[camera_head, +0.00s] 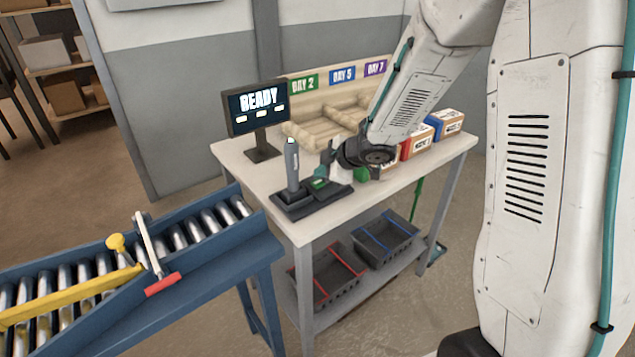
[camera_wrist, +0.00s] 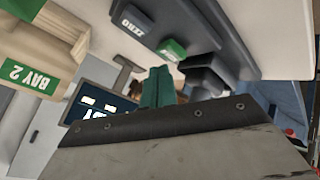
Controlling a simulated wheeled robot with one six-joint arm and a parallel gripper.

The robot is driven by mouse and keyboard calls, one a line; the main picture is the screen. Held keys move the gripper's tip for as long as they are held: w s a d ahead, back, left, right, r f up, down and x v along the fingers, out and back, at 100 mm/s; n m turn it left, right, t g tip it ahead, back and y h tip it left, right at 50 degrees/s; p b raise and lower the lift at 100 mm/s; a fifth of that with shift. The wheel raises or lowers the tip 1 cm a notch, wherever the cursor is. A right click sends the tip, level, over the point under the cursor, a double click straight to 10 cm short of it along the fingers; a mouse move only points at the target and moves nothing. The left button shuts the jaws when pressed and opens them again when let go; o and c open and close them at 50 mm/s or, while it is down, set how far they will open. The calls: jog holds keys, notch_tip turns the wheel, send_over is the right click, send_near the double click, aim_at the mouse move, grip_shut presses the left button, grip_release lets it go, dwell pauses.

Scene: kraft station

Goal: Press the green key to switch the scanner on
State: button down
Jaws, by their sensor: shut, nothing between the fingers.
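The scanner (camera_head: 292,165) stands upright in its dark base (camera_head: 300,205) on the table. The green key (camera_head: 319,184) is on that base, to the right of the scanner. It also shows in the wrist view (camera_wrist: 172,49), beside a grey key marked ZERO (camera_wrist: 136,20). My gripper (camera_head: 324,168) is just above the base near the green key. Its teal fingers (camera_wrist: 156,82) are shut and empty, and in the wrist view they appear close below the green key. I cannot tell whether they touch it. A monitor (camera_head: 258,108) behind the scanner reads READY.
A wooden bay rack (camera_head: 305,135) stands at the table's back. Boxes, including a blue one (camera_head: 447,124), stand at the right. A roller conveyor (camera_head: 185,235) lies at the left. Dark bins (camera_head: 385,238) sit on the lower shelf.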

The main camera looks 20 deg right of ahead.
aim_at(321, 183)
jog(key=shift+r, duration=0.15)
jog(key=shift+r, duration=2.5)
jog(key=d+h, duration=0.1)
jog(key=d, duration=0.1)
jog(key=d+f+m+h, duration=0.1)
jog(key=shift+w+d, duration=0.2)
jog(key=shift+d, duration=0.15)
jog(key=d+m+h, duration=0.1)
jog(key=d, duration=0.1)
jog(key=s+d+m+h, duration=0.1)
jog(key=shift+d+m+h, duration=0.3)
jog(key=shift+d+h, duration=0.1)
jog(key=s+d+r+m+g+h, duration=0.25)
jog(key=s+d+m+h, duration=0.2)
jog(key=s, duration=0.25)
jog(key=s+r+m+g, duration=0.2)
jog(key=s+m, duration=0.1)
jog(key=s, duration=0.5)
jog(key=s+r+m+g, duration=0.2)
jog(key=s+r, duration=0.1)
jog(key=s, duration=0.5)
jog(key=s+a+r+m+y, duration=0.1)
jog(key=s+a+r+y, duration=0.1)
jog(key=s+a, duration=0.3)
jog(key=s+a+r+m+y, duration=0.1)
jog(key=s+a, duration=0.3)
jog(key=s, duration=0.4)
jog(key=shift+s+a+r+y, duration=0.25)
jog(key=shift+a+r+y, duration=0.1)
jog(key=shift+r+y, duration=0.4)
